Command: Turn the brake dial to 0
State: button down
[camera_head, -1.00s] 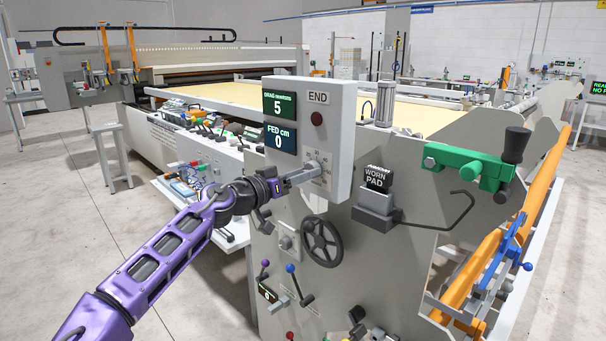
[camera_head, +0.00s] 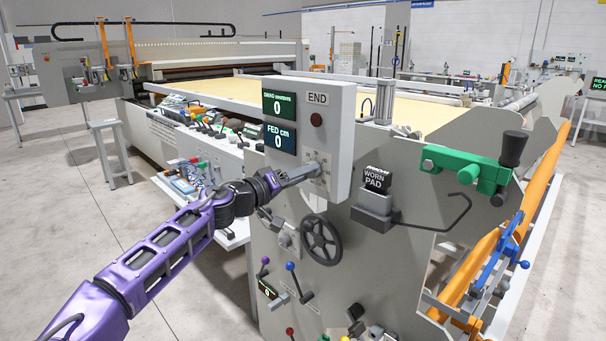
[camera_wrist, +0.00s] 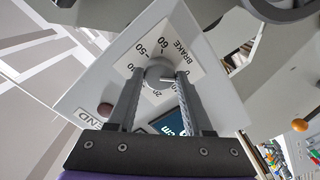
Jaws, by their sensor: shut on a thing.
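The brake dial (camera_wrist: 158,72) is a round grey knob on a white scale plate (camera_wrist: 183,48) marked BRAKE, with numbers around it. My gripper (camera_wrist: 159,79) is shut on the knob, one finger on each side. A pale mark on the knob points toward the right finger, on the side of the 0 and 10; its exact reading is unclear. In the head view my gripper (camera_head: 312,170) reaches the front of the grey control box (camera_head: 341,130) and hides most of the dial. The drag readout (camera_head: 279,104) shows 0 newtons.
A FED cm readout (camera_head: 281,138) shows 0, and a dark round END button (camera_head: 316,120) is above the dial. Below are a black handwheel (camera_head: 321,240) and several small levers. A WORN PAD sign (camera_head: 374,179) and green clamp (camera_head: 465,165) stand to the right.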

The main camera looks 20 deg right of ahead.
dwell(0.3)
jog(key=shift+c, duration=1.5)
grip_release()
jog(key=shift+a, duration=0.15)
jog(key=v, duration=1.7)
jog(key=shift+s, duration=0.1)
